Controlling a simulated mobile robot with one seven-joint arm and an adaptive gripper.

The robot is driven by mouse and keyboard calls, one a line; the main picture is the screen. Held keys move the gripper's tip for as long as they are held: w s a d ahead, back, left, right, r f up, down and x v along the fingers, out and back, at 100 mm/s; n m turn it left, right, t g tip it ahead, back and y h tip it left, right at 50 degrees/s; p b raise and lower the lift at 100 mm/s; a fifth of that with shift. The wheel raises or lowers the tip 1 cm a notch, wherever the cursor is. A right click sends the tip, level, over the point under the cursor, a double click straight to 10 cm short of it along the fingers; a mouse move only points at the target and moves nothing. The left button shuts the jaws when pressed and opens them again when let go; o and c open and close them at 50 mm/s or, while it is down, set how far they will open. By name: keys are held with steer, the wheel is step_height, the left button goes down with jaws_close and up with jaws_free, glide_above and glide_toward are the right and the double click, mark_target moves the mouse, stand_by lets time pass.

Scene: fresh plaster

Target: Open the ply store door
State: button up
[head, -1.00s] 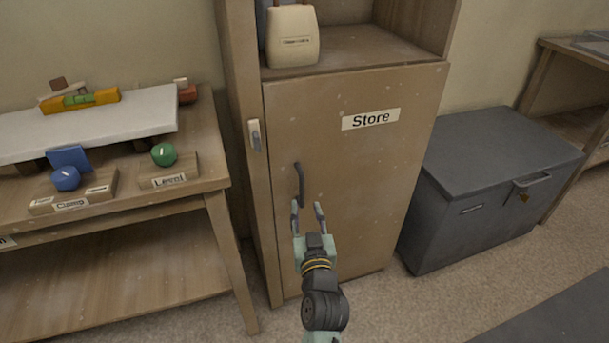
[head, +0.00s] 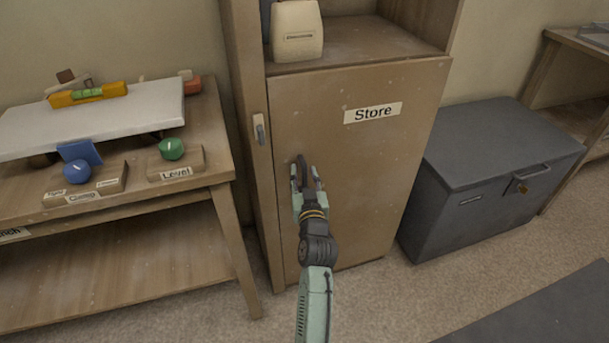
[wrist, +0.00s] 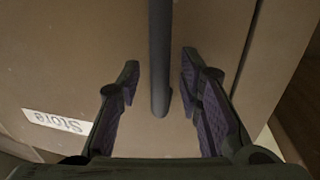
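The ply store door (head: 372,175) is a tan panel with a "Store" label, and it is shut in its cabinet. Its dark bar handle (head: 300,164) is near the door's left edge, partly hidden by my gripper. My gripper (head: 307,174) is at the handle in the head view. In the wrist view the handle (wrist: 160,60) runs between the two fingers of my gripper (wrist: 158,85), with a visible gap on each side. The fingers are open and do not appear to touch it. The label (wrist: 56,121) also shows in the wrist view.
A small light switch-like latch (head: 259,129) is on the cabinet's left post. A workbench (head: 215,160) with knobs and a level stands at left. A grey chest (head: 495,155) stands close to the cabinet's right. Carpet floor (head: 400,290) is clear in front.

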steer(key=shift+c, duration=0.2)
jaws_close()
stand_by(0.6)
